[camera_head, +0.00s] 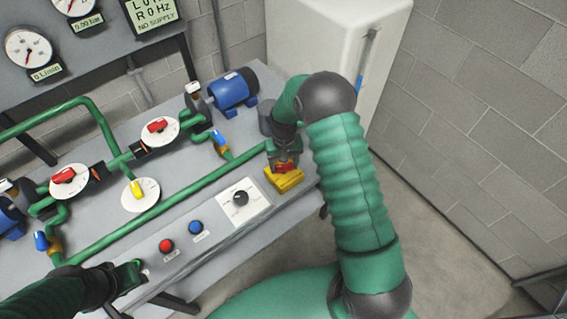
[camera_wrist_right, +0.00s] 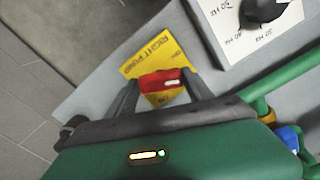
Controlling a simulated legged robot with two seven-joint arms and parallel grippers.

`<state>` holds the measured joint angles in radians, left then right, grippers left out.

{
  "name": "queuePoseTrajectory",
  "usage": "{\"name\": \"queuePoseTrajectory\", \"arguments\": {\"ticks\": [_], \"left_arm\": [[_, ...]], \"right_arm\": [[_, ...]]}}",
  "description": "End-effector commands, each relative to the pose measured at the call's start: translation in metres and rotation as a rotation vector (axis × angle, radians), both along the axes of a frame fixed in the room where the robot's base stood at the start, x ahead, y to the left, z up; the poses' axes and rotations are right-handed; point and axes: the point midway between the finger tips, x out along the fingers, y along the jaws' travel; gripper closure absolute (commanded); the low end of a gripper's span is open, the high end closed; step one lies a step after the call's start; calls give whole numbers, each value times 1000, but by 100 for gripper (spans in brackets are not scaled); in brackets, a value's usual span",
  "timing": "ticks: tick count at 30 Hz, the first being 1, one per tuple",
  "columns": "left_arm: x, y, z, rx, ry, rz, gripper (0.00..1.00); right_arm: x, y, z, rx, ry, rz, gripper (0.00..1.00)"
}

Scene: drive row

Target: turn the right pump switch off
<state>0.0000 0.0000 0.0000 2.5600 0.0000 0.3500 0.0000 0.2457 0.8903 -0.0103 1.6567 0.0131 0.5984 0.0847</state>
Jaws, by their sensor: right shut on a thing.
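The right pump switch is a red handle (camera_head: 285,167) on a yellow plate (camera_head: 288,182) at the right end of the grey bench. In the right wrist view the red handle (camera_wrist_right: 160,82) sits between the two fingers, and the yellow plate (camera_wrist_right: 172,48) reads "RIGHT PUMP". My right gripper (camera_head: 284,160) is shut on the red handle from above. Part of the plate is hidden by the fingers and the handle. My left gripper (camera_head: 132,272) is at the lower left, near the bench's front edge; its finger opening cannot be made out.
A black knob (camera_head: 241,198) on a white plate, a blue button (camera_head: 195,227) and a red button (camera_head: 166,245) line the bench front. Green pipes with red, yellow and blue valve handles run behind. A blue pump motor (camera_head: 234,89) and a white cabinet (camera_head: 320,35) stand at the back.

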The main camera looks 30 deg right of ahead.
Motion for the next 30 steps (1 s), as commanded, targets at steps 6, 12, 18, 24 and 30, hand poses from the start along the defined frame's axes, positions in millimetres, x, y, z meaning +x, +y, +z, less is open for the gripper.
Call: {"name": "queuePoseTrajectory", "arguments": {"ticks": [6, 12, 18, 24, 30], "left_arm": [[0, 0, 6, 0, 0, 0, 64], [0, 0, 10, 0, 0, 0, 64], [0, 0, 11, 0, 0, 0, 64], [0, 0, 12, 0, 0, 0, 64], [0, 0, 12, 0, 0, 0, 64]], "right_arm": [[6, -3, 4, -7, -16, 184, 80], [6, -2, 3, -7, -15, 315, 80], [6, -2, 3, -7, -15, 400, 80], [6, -1, 3, -7, -15, 436, 80], [6, -1, 3, -7, -15, 444, 80]]}}
